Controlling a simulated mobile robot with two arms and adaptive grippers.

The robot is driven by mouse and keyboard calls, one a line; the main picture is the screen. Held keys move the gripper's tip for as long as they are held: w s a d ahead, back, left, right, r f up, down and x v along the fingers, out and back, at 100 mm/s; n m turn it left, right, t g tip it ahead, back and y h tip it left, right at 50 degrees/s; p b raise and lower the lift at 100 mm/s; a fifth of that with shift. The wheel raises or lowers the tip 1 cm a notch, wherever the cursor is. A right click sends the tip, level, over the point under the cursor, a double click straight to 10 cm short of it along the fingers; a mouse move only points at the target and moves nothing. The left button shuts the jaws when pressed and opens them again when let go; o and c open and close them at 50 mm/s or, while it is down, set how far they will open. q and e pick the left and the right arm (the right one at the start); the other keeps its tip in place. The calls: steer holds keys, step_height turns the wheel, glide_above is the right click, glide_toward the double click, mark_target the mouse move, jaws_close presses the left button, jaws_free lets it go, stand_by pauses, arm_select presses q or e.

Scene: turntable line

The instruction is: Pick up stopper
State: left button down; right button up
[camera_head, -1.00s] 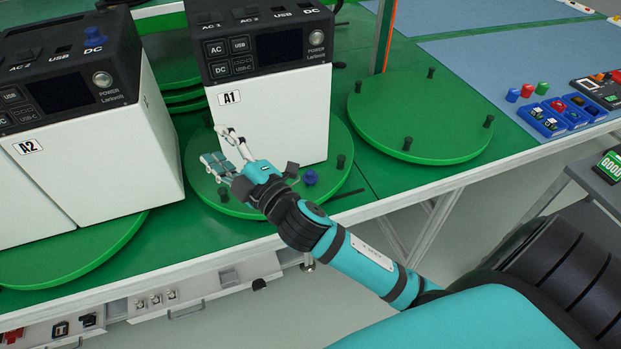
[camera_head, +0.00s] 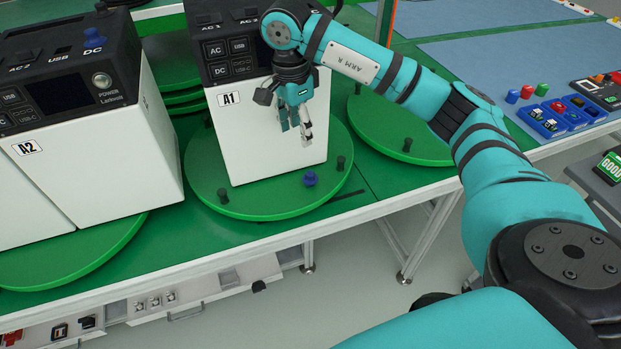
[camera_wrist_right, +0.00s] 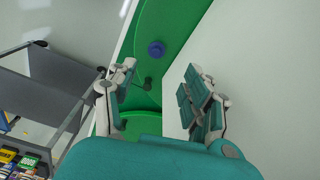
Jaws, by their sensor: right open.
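A small blue stopper (camera_head: 310,178) sits on the front of the green turntable (camera_head: 255,205), beside the white A1 unit (camera_head: 240,150). In the right wrist view the stopper (camera_wrist_right: 156,48) shows beyond the fingertips, between their lines. My right gripper (camera_head: 296,134) points down in front of the A1 unit's face, above the stopper and apart from it. In the right wrist view its two fingers (camera_wrist_right: 158,85) are spread and empty. Another blue stopper (camera_head: 94,38) is on top of the A2 unit (camera_head: 100,150), by its DC label. My left gripper is not in view.
Dark pegs stand on the turntable, one (camera_head: 341,163) near the stopper. A dark rod (camera_head: 345,195) lies by the front rim. Another green turntable (camera_head: 400,140) stands to the right. Blue bins (camera_head: 555,115) with small parts are at the far right. A grey cart (camera_wrist_right: 45,85) shows in the wrist view.

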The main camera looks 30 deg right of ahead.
mark_target(310, 173)
steer(key=shift+h, duration=0.3)
steer(key=d+f, duration=0.1)
steer(key=f, duration=0.2)
steer(key=d+f+p, duration=0.1)
steer(key=f, duration=0.3)
steer(key=d+f+p, duration=0.1)
steer(key=f, duration=0.3)
steer(key=shift+f, duration=0.1)
steer(key=shift+f+p, duration=0.7)
steer(key=shift+f, duration=2)
steer(key=c, duration=0.7)
